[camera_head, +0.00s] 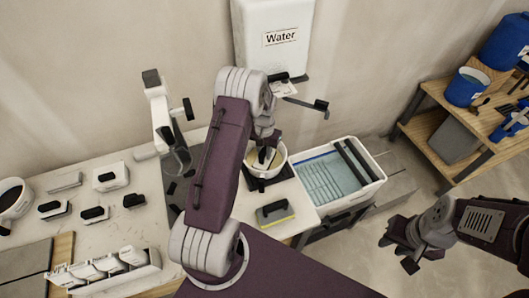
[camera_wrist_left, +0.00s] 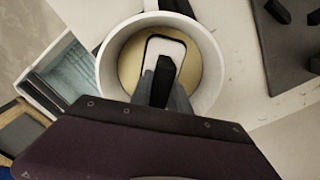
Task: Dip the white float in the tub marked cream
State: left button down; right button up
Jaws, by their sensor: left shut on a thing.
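The white float (camera_wrist_left: 150,46) with its black handle (camera_wrist_left: 163,82) is inside the round white tub (camera_wrist_left: 108,72), over the cream-coloured contents (camera_wrist_left: 131,62). My left gripper (camera_wrist_left: 165,92) is shut on the float's handle. I cannot tell whether the float's underside touches the contents. In the head view the tub (camera_head: 281,155) stands on the counter, and my left gripper (camera_head: 265,150) reaches down into it, hiding most of the float. No readable mark shows on the tub. My right gripper (camera_head: 402,243) hangs over the floor at the right, away from the tub; its finger opening is unclear.
A water bin (camera_head: 377,180) with a rack stands right of the tub. A yellow-edged float (camera_head: 274,214) lies in front. Several other black-handled tools, such as a white one (camera_head: 111,178), are on the left counter (camera_head: 142,205). A wall-mounted water tank (camera_head: 270,20) is behind.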

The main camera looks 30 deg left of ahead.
dwell(0.3)
pick_arm(q)
notch_tip(320, 180, up, 12)
jog(key=p, duration=0.9)
jog(key=shift+p, duration=0.3)
